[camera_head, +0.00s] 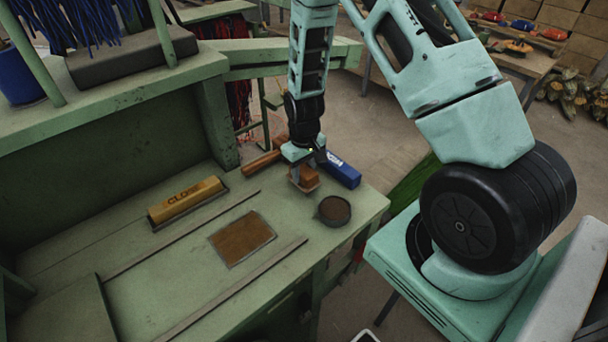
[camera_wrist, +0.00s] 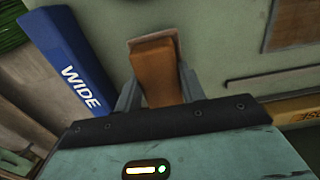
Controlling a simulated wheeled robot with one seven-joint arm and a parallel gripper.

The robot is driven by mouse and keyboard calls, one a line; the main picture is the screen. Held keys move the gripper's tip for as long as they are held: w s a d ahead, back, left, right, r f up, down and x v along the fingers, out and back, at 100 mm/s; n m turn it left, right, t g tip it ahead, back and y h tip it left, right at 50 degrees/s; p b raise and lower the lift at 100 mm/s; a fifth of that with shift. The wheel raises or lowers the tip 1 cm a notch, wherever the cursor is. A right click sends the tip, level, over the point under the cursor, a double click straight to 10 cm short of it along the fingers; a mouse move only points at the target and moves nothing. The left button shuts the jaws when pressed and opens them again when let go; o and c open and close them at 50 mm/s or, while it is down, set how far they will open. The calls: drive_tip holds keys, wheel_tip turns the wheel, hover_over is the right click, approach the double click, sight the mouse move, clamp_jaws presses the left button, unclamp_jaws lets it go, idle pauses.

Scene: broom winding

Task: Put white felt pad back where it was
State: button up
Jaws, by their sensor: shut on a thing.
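My gripper (camera_head: 303,180) is over the right part of the green bench (camera_head: 150,268). It is shut on a brown block (camera_head: 306,178), which also shows between the two fingers in the wrist view (camera_wrist: 157,70). The fingers hide part of the block's sides. I cannot tell whether the block touches the bench. I make out no white felt pad in either view.
A blue box marked WIDE (camera_head: 341,169) lies close right of my gripper. A round dark dish (camera_head: 334,210) stands in front. A flat brown rectangle (camera_head: 242,239) and a yellow bar (camera_head: 186,200) lie to the left.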

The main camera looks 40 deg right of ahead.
drive_tip(key=shift+f, duration=1.35)
drive_tip(key=shift+f, duration=0.1)
drive_tip(key=o, duration=0.9)
